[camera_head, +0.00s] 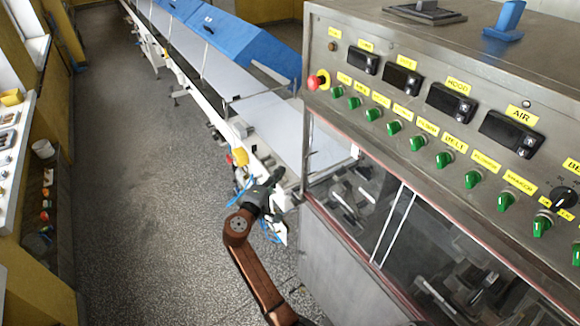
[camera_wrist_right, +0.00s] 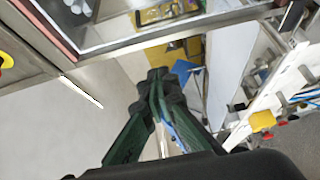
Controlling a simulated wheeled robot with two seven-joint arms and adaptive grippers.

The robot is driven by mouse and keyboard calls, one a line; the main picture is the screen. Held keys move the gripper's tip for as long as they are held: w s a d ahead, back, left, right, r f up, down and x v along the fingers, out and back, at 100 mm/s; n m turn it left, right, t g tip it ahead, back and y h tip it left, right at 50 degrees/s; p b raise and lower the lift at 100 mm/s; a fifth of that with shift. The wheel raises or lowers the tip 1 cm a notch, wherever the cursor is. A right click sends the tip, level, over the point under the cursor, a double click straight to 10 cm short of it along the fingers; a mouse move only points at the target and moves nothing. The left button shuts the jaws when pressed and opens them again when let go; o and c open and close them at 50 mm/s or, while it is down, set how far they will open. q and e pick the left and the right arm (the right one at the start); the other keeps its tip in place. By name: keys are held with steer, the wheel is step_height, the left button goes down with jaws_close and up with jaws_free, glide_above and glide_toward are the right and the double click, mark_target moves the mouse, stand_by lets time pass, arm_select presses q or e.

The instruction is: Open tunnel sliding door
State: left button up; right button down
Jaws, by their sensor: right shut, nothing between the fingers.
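My right gripper (camera_head: 272,182) is at the end of the brown arm, beside the conveyor end and just left of the steel machine's front. In the right wrist view its dark green fingers (camera_wrist_right: 160,80) are together, with nothing held between them. The steel machine has a glazed front with clear sliding panels (camera_head: 420,235) in a red-edged frame. Pale upright edges (camera_head: 393,225) show near the middle of the glass. My gripper is apart from this glass. A corner of glazing (camera_wrist_right: 95,20) shows at the top of the right wrist view. My left gripper is not in view.
The machine's control panel (camera_head: 420,110) has green knobs and a red emergency button (camera_head: 318,81). A long conveyor (camera_head: 270,125) with blue covers (camera_head: 235,40) runs to the back. A shelf unit (camera_head: 20,150) stands at the left. The floor (camera_head: 150,200) between is clear.

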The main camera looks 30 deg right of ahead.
steer(key=p+x, duration=0.2)
steer(key=x, duration=0.7)
steer(key=s+p, duration=0.1)
steer(key=s+d+p, duration=0.1)
steer(key=s, duration=0.1)
steer(key=shift+s+d+f, duration=0.2)
steer(key=shift+s, duration=0.1)
steer(key=shift+a, duration=0.1)
